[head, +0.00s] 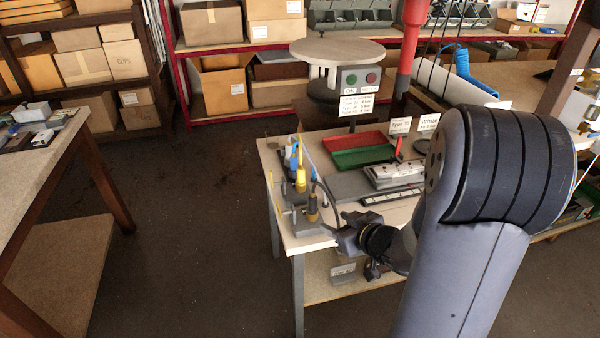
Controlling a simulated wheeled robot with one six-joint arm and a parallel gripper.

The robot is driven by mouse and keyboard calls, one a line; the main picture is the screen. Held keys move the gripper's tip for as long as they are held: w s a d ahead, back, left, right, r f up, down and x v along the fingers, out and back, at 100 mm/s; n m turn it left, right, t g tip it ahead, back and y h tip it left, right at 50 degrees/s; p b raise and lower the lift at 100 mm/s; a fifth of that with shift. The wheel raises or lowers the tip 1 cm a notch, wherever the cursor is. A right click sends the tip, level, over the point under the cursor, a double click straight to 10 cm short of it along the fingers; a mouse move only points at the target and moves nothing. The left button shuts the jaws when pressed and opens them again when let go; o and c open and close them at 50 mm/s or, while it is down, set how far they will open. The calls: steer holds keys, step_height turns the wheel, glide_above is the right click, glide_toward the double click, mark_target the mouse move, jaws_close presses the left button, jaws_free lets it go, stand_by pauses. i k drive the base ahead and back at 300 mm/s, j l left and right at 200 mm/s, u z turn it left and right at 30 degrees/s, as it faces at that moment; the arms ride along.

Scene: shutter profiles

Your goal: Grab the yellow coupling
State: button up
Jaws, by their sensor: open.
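Two yellow pieces show at the left end of the workbench (283,160). One yellow piece (300,178) stands upright beside blue parts. The other (312,209) stands upright nearer the front edge, above a grey block. I cannot tell from this view which is the coupling. My gripper (338,222) is open, just right of the nearer yellow piece, at the bench's front edge. It looks apart from that piece, but its fingers are small and dark here. My arm hides the right part of the bench.
Grey blocks (393,175) lie mid-bench. Another table (40,160) stands left, with open floor between.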

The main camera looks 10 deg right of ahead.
mark_target(301, 181)
steer(key=i+l+u, duration=0.2)
steer(key=l, duration=0.15)
steer(key=i+l+u, duration=0.15)
steer(key=l, duration=0.15)
steer(key=l+u, duration=0.2)
steer(key=l, duration=0.2)
steer(key=i+l+u, duration=0.2)
steer(key=i, duration=0.05)
